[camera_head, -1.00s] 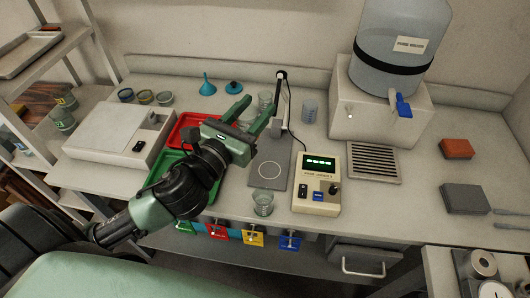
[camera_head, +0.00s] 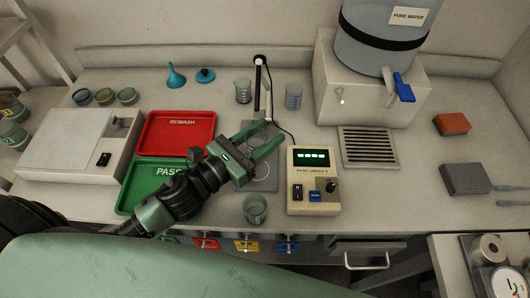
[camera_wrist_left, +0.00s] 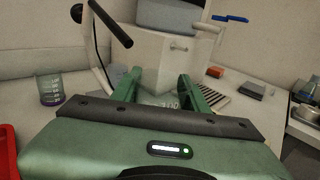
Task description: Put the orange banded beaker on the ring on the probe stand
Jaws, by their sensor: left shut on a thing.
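My left gripper (camera_head: 270,142) is over the probe stand's grey base plate (camera_head: 262,183), in front of the stand's post (camera_head: 257,92). It is shut on a clear glass beaker, which shows between the fingers in the left wrist view (camera_wrist_left: 162,99) with white markings. No orange band can be made out on it. The gripper covers much of the plate and most of the ring, so the beaker's position over the ring and any contact with the plate cannot be told. My right gripper is not in view.
A glass beaker (camera_head: 255,209) stands at the front edge, left of the meter (camera_head: 313,180). Two more beakers (camera_head: 243,91) (camera_head: 293,97) stand behind. Red (camera_head: 205,128) and green (camera_head: 133,190) trays lie left. The water dispenser (camera_head: 370,110) stands back right.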

